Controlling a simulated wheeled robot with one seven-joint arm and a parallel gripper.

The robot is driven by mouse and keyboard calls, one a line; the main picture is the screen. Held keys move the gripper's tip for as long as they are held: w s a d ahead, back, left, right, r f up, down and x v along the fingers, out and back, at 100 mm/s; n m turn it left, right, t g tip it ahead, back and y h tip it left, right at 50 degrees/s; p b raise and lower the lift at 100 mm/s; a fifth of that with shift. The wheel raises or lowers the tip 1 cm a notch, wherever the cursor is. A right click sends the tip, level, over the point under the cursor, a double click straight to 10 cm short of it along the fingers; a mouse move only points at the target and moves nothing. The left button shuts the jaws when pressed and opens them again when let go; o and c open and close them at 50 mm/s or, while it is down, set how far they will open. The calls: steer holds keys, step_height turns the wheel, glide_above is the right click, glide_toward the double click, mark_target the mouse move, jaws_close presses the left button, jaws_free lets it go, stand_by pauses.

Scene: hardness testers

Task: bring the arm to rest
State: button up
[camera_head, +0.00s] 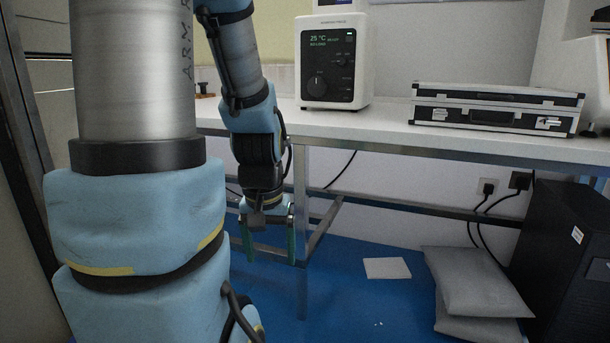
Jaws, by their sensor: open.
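My gripper (269,246) hangs pointing down in front of the workbench, below the level of its top. Its two green-lined fingers are apart, and nothing shows between them. My arm fills the left of the view, with thick blue and silver links close to the camera and the forearm coming down from the top. The gripper is beside a metal bench leg (302,230), and I cannot tell the exact gap between them.
The white workbench (390,128) carries a white device with a dark display (334,62) and a silver-edged black case (495,110). On the blue floor (370,310) lie a white sheet (387,268) and grey cushions (475,285). A black cabinet (565,250) stands at right.

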step_height(320, 180, up, 34)
steer(key=p, duration=3.3)
steer(key=shift+r, duration=0.2)
